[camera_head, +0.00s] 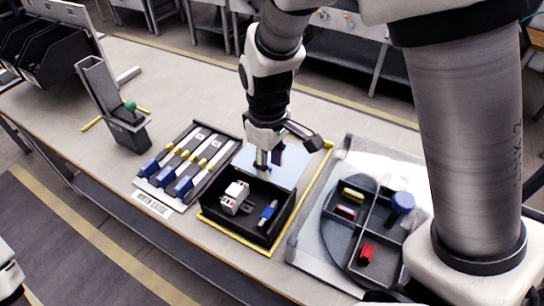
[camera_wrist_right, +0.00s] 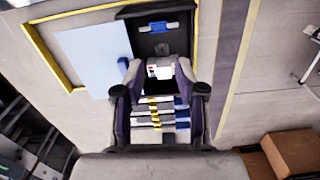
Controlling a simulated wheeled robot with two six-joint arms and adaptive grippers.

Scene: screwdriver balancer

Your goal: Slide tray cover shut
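My right gripper (camera_head: 268,162) is low beside the cover's front edge. In the right wrist view its fingers (camera_wrist_right: 160,72) are apart, with the white block seen beyond them. My left gripper is out of view.
A divided round tray (camera_head: 330,228) with small parts is at the right. A grey holder (camera_head: 125,130) with a green-topped item stands at the left. Table behind is clear.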

